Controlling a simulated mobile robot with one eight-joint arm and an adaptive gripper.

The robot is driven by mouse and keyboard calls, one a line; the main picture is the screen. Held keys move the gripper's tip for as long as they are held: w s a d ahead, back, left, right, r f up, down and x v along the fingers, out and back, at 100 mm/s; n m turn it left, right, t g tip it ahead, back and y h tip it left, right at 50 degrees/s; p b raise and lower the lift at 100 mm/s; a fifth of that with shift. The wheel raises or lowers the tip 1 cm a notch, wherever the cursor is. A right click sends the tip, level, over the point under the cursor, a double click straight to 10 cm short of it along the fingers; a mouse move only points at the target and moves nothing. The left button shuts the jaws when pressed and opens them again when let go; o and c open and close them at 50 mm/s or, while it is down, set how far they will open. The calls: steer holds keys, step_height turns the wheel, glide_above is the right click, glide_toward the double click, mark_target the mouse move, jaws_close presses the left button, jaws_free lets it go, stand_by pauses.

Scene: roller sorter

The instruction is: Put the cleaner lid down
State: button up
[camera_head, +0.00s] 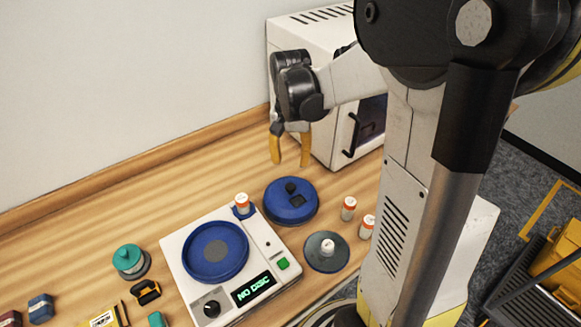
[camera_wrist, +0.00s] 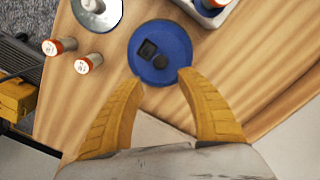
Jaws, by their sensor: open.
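The cleaner lid appears to be the round blue disc (camera_head: 291,202) with a dark knob and a small dark square on top. It lies flat on the wooden table, right of the white cleaner machine (camera_head: 182,262). It also shows in the wrist view (camera_wrist: 160,54). My gripper (camera_head: 290,163) is open and empty, above and behind the lid in the head view. In the wrist view its yellow fingers (camera_wrist: 157,80) point toward the lid's near edge, with nothing between them. The machine's round blue well (camera_head: 215,252) is uncovered, and its display reads "NO DISC".
A grey disc (camera_head: 326,252) with a white-topped hub lies in front of the lid. Orange-capped bottles (camera_head: 349,208) stand to its right. A white oven-like box (camera_head: 340,140) stands behind my gripper. A teal-topped item (camera_head: 130,260) sits left of the machine.

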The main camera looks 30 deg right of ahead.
steer(key=s+a+r+n+t, duration=0.7)
steer(key=s+a, duration=0.4)
steer(key=a, duration=0.2)
step_height(320, 180, up, 2)
steer(key=shift+a+r+n, duration=0.1)
steer(key=shift+a+n, duration=0.2)
steer(key=shift+n, duration=0.5)
